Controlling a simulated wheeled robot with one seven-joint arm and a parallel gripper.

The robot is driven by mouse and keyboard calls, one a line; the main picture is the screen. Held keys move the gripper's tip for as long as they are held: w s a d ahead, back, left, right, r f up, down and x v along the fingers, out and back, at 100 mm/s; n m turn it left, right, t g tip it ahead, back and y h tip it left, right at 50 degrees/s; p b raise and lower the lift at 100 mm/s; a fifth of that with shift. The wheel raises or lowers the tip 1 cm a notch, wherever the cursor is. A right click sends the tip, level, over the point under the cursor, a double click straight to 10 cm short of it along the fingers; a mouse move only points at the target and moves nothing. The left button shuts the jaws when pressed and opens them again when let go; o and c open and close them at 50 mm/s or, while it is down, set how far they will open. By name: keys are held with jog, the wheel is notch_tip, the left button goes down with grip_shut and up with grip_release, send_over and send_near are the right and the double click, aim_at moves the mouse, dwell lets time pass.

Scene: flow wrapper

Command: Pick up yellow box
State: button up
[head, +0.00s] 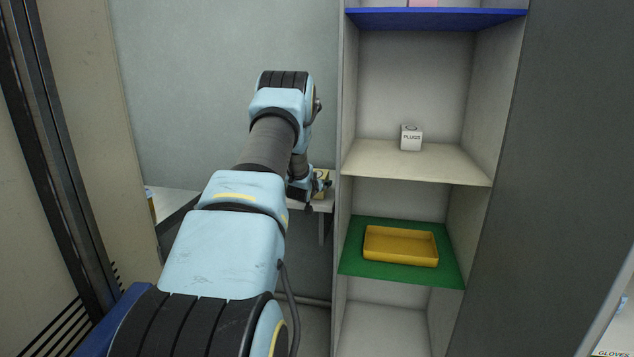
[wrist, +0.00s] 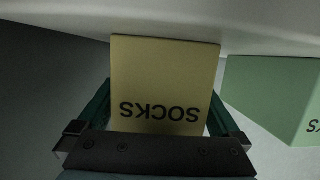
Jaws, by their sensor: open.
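The yellow box (wrist: 165,80) shows large in the wrist view, with "SOCKS" upside down on its face. My gripper (wrist: 160,98) is open, with one green finger on each side of the box's lower part in the picture. Whether the fingers touch the box cannot be told. In the head view, the box (head: 323,178) is a small yellow patch on a light table, mostly hidden behind my gripper (head: 309,196).
A green box (wrist: 275,92) stands right of the yellow box in the wrist view. A shelf unit's side wall (head: 345,120) rises close right of my gripper. The unit holds a white "PLUGS" box (head: 411,138) and a yellow tray (head: 401,260) on a green shelf (head: 358,268).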

jog(key=shift+w, duration=0.15)
jog(key=shift+c, duration=0.4)
jog(key=c, duration=1.1)
